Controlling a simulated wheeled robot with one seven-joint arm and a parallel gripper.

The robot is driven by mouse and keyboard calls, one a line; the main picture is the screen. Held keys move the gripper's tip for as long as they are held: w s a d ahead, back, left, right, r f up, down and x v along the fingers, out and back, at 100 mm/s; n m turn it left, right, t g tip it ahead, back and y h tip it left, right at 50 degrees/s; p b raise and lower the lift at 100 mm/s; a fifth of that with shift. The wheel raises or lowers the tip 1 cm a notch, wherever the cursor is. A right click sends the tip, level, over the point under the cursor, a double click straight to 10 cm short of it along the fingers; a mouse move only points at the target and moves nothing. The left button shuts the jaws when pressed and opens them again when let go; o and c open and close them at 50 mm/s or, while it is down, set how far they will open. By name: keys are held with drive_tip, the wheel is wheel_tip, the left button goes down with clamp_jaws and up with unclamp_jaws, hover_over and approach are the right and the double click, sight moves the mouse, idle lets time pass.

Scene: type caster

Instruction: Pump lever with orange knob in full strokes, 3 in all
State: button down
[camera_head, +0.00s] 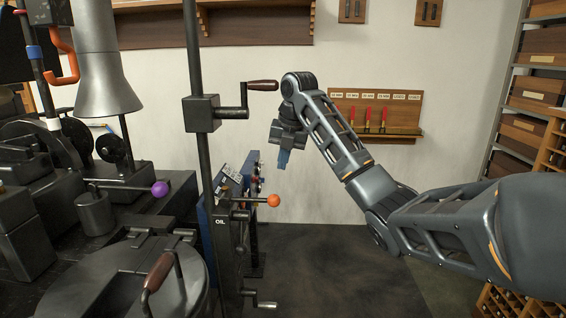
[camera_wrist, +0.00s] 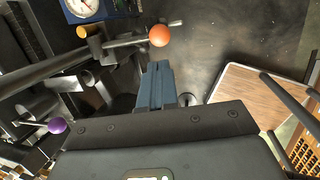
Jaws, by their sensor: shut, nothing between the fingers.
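The lever's orange knob (camera_head: 274,200) sits at the right end of a thin rod that sticks out roughly level from the dark post marked OIL (camera_head: 221,225) in the head view.
A purple knob (camera_head: 160,188) on another lever is at the left. A crank with a brown handle (camera_head: 262,86) juts from the tall post above. A lower crank (camera_head: 264,305) is near the floor. A wall rack (camera_head: 375,128) stands behind my arm. Floor right of the post is clear.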

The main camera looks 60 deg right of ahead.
sight(275, 196)
drive_tip(key=p+x, duration=0.1)
drive_tip(key=x, duration=0.9)
drive_tip(key=shift+f, duration=0.15)
